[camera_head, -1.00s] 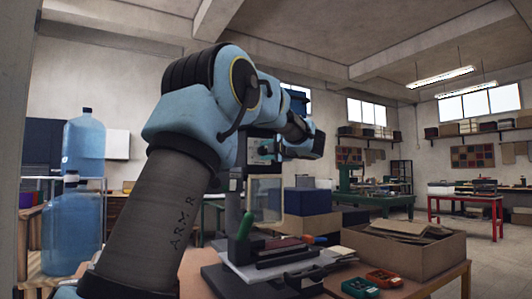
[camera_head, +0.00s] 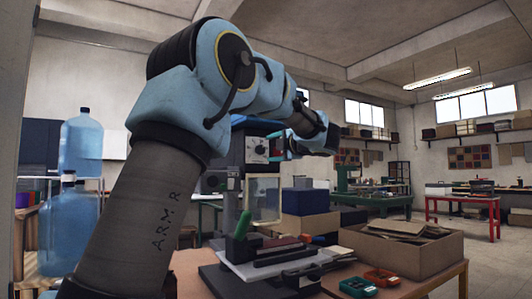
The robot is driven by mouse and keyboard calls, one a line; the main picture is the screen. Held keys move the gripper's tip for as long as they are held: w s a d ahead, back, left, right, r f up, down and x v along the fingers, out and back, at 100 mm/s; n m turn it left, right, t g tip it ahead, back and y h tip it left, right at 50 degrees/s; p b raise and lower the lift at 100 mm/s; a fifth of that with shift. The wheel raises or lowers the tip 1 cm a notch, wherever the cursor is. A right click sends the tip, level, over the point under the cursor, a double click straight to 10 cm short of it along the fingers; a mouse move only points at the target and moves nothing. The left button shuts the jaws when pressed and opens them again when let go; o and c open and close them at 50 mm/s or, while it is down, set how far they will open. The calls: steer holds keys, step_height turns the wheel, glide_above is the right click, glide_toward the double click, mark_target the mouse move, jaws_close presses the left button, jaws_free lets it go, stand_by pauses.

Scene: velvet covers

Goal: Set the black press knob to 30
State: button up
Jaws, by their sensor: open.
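The press (camera_head: 232,165) is a grey-blue machine on the work table, partly hidden behind my arm. Its control panel (camera_head: 257,149) is a pale face with a small dark round spot, which looks like the black knob. The number it points at is too small to read.
Below the panel are a clear guard (camera_head: 264,198) and a black clamp-like tool (camera_head: 285,257). A green handle (camera_head: 242,225) stands in front. A cardboard box (camera_head: 410,258) and red and green devices (camera_head: 382,276) are at the right. Water bottles (camera_head: 80,145) stand left.

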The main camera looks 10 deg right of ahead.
steer(key=v, duration=0.5)
steer(key=shift+s, duration=0.15)
stand_by(0.3)
